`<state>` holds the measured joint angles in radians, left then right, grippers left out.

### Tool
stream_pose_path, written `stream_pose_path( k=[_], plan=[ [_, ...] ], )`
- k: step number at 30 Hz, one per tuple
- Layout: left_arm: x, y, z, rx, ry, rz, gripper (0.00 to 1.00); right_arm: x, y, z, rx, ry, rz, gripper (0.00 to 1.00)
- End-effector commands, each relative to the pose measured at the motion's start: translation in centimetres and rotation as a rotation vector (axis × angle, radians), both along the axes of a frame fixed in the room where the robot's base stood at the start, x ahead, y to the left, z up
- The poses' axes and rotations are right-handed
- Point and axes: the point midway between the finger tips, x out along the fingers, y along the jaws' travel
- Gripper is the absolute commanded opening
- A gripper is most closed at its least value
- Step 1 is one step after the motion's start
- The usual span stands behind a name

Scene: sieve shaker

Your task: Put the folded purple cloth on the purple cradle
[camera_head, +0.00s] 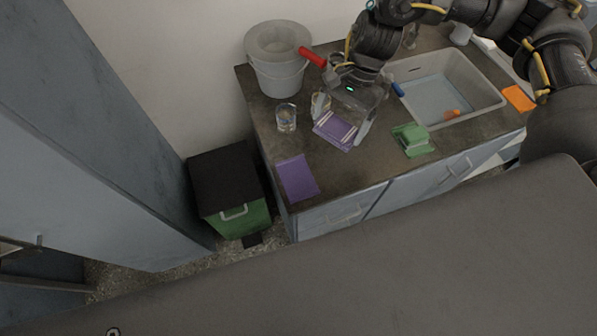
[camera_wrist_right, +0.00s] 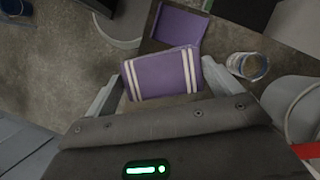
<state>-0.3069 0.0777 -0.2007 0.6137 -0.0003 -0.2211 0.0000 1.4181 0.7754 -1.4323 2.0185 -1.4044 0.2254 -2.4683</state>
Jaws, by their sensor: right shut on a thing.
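The folded purple cloth (camera_head: 334,131) has white stripes near its ends. My right gripper (camera_head: 343,118) is shut on it, with one finger at each side, as the right wrist view shows (camera_wrist_right: 162,74). In that view the cloth (camera_wrist_right: 163,76) spans between the fingers. The purple cradle (camera_head: 297,178) lies flat near the left front corner of the counter. In the right wrist view the cradle (camera_wrist_right: 180,28) is beyond the cloth, partly covered by it. The cloth is apart from the cradle, to its upper right in the head view. My left gripper is not in view.
A glass (camera_head: 286,118) stands on the counter (camera_head: 350,172) left of the cloth. A grey bucket (camera_head: 278,80) stands behind it. A green object (camera_head: 412,141) lies to the right, near a sink (camera_head: 450,112). A green bin (camera_head: 243,218) with a dark lid stands beside the counter's left end.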

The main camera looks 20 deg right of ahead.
Motion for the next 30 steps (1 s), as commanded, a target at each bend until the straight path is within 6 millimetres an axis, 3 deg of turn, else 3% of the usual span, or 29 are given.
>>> stream_pose_path(
  k=[1,4,9,13,18,23,28,30],
  plan=[
    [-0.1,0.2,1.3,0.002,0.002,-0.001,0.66,-1.8,0.4,-0.7,0.003,0.010,-0.036,0.65],
    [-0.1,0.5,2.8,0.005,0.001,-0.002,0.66,-5.2,1.8,-2.4,0.005,0.013,-0.138,0.65],
    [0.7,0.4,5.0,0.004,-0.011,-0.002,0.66,-10.9,4.9,-3.6,0.009,0.010,-0.342,0.65],
    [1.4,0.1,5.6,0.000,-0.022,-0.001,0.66,-13.1,6.1,-3.5,0.008,0.003,-0.451,0.65],
    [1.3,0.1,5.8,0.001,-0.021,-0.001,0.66,-14.2,6.7,-3.5,0.004,0.001,-0.512,0.65],
    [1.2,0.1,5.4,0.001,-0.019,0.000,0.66,-14.1,6.8,-3.8,0.002,0.001,-0.522,0.65],
    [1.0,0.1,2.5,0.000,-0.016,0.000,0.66,-11.9,7.2,-5.5,0.004,-0.004,-0.523,0.65],
    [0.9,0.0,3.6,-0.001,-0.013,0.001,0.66,-10.5,7.6,-5.3,-0.001,0.004,-0.530,0.65]
  ],
)
